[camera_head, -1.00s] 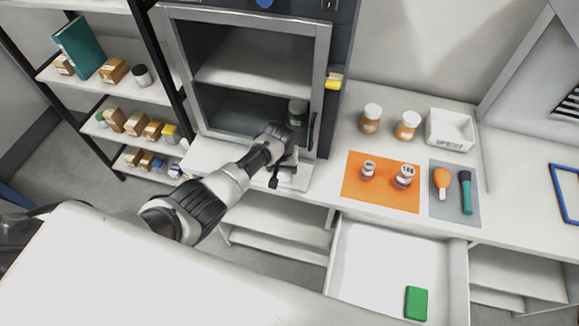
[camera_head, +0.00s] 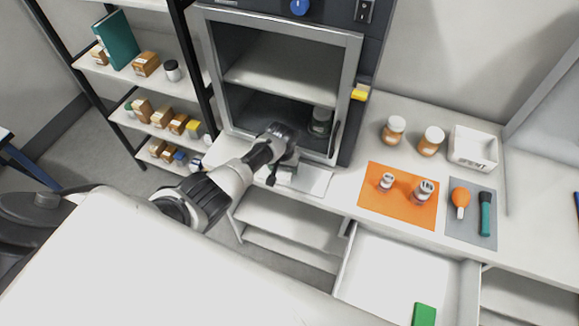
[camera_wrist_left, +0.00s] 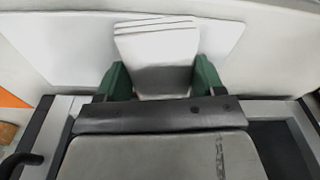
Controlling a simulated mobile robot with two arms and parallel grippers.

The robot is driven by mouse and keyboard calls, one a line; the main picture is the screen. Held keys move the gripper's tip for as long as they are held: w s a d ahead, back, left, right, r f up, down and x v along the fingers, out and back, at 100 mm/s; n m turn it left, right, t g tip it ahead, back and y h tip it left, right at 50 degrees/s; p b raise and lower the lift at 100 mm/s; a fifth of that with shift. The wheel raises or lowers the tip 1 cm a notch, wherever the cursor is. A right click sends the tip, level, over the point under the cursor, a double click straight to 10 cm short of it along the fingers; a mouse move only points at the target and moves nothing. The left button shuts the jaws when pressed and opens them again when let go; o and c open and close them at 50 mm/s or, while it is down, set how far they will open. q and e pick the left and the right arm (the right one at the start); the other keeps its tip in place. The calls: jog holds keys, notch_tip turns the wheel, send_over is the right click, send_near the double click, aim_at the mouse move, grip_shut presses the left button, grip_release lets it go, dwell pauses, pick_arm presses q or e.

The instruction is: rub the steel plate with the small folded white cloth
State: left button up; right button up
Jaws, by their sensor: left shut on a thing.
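The steel plate (camera_head: 317,182) is a flat light sheet on the counter, showing to the right of the gripper. In the left wrist view the plate (camera_wrist_left: 62,48) spreads out on both sides of the cloth. The cloth is over the plate; I cannot tell whether they touch. My right gripper is not in view.
The cabinet (camera_head: 347,100) holds a dark jar (camera_head: 320,121). To the right are an orange mat (camera_head: 392,206) with two small bottles, a grey mat (camera_head: 472,228) with tools, and a white bin (camera_head: 473,149). An open drawer (camera_head: 390,275) juts out below.

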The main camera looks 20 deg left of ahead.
pick_arm(q)
jog(key=shift+a, duration=0.85)
jog(key=shift+d+r+p, duration=0.1)
jog(key=shift+r+p, duration=0.45)
jog(key=shift+r, duration=2.45)
jog(key=shift+r, duration=1.55)
